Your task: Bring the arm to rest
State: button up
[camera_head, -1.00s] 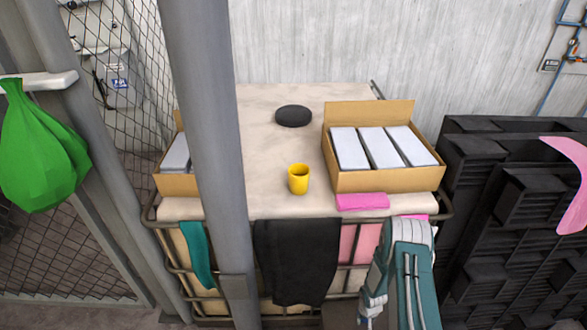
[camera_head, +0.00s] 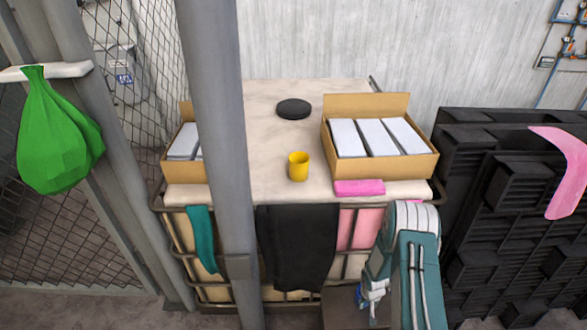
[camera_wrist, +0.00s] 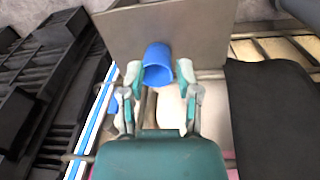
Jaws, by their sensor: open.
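My gripper (camera_wrist: 158,80) is open in the wrist view, its two teal-tipped fingers spread apart. A blue cup-like object (camera_wrist: 157,66) shows between and beyond the fingertips; I cannot tell whether they touch it. In the head view my teal and white arm is folded low at the bottom right, in front of the table (camera_head: 265,150). My fingertips are not clear there. A yellow cup (camera_head: 299,167) stands upright on the table, and a round black object (camera_head: 293,108) lies behind it.
An open cardboard box (camera_head: 380,168) with white items stands on the table's right, a pink cloth (camera_head: 359,188) before it. A grey post (camera_head: 213,130) rises at the left front. Black stacked crates (camera_head: 500,230) stand right. A grey-brown panel (camera_wrist: 205,30) lies ahead of my gripper.

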jog(key=w+a+r+t, duration=0.1)
jog(key=w+r, duration=0.1)
jog(key=r, duration=1.3)
jog(key=w+r+t, duration=0.1)
jog(key=w+r, duration=0.2)
jog(key=r, duration=1.1)
jog(key=s+a+r+t, duration=0.15)
jog(key=s+r, duration=0.25)
jog(key=r, duration=0.5)
jog(key=s+a+r, duration=0.2)
jog(key=s+r, duration=0.2)
jog(key=r, duration=0.5)
jog(key=s+a+r, duration=0.2)
jog(key=s+r, duration=0.1)
jog(key=s, duration=0.3)
jog(key=s+a+r+t, duration=0.1)
jog(key=s+r, duration=0.3)
jog(key=s, duration=0.3)
jog(key=s+a+r+n+t, duration=0.1)
jog(key=s+a+r, duration=0.1)
jog(key=s, duration=0.4)
jog(key=shift+s+a+r+y, duration=0.3)
jog(key=shift+r+y, duration=0.1)
jog(key=shift+r, duration=0.5)
